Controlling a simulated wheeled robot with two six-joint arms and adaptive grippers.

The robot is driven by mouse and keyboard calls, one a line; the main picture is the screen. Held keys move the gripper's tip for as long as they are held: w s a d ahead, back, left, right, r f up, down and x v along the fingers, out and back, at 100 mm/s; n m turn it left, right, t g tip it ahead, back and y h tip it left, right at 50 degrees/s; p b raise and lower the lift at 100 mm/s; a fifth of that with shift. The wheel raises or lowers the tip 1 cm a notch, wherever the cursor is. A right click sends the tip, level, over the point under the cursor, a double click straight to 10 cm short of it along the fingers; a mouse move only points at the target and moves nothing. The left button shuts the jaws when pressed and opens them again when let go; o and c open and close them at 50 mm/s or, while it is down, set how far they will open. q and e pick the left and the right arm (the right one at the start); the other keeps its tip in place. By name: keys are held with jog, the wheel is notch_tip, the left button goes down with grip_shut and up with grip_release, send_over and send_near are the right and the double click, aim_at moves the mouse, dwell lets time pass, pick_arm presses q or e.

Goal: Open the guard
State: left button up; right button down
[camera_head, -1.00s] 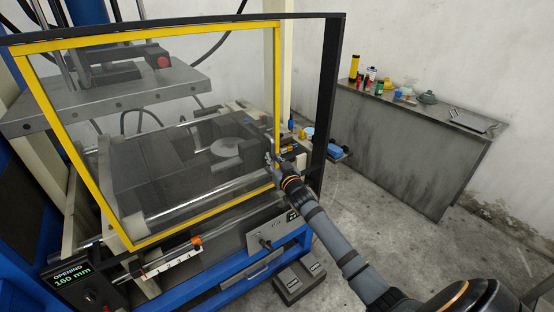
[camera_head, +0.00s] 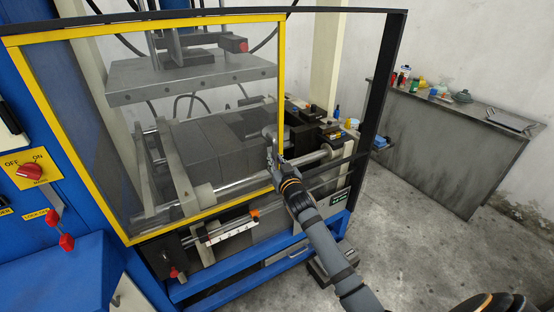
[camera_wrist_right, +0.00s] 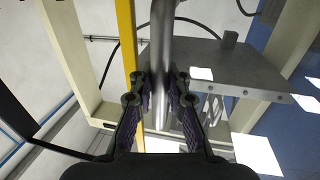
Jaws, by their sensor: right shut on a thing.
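The guard (camera_head: 283,75) is a clear panel in a yellow frame across the front of the blue press. An open gap shows between its right upright and the black outer post (camera_head: 376,90). My right gripper (camera_head: 275,160) is at that right upright, shut on the grey guard handle (camera_head: 268,132). In the right wrist view the fingers (camera_wrist_right: 162,92) lie on both sides of the handle bar (camera_wrist_right: 162,55), beside the yellow upright (camera_wrist_right: 126,40). My left gripper is not in view.
A control panel with a red knob (camera_head: 30,171) is at the left. A grey bench (camera_head: 440,145) with small items stands at the back right. The floor (camera_head: 420,245) between bench and press is open. Pedals (camera_head: 335,265) sit below the press.

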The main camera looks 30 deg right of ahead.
jog(key=shift+a+f, duration=0.25)
jog(key=shift+f, duration=0.05)
jog(key=c, duration=1.7)
grip_release()
jog(key=o, duration=0.4)
jog(key=shift+s+d+r, duration=0.15)
jog(key=shift+s+r, duration=0.05)
jog(key=s+a, duration=0.1)
jog(key=s, duration=1.1)
jog(key=shift+a, duration=0.2)
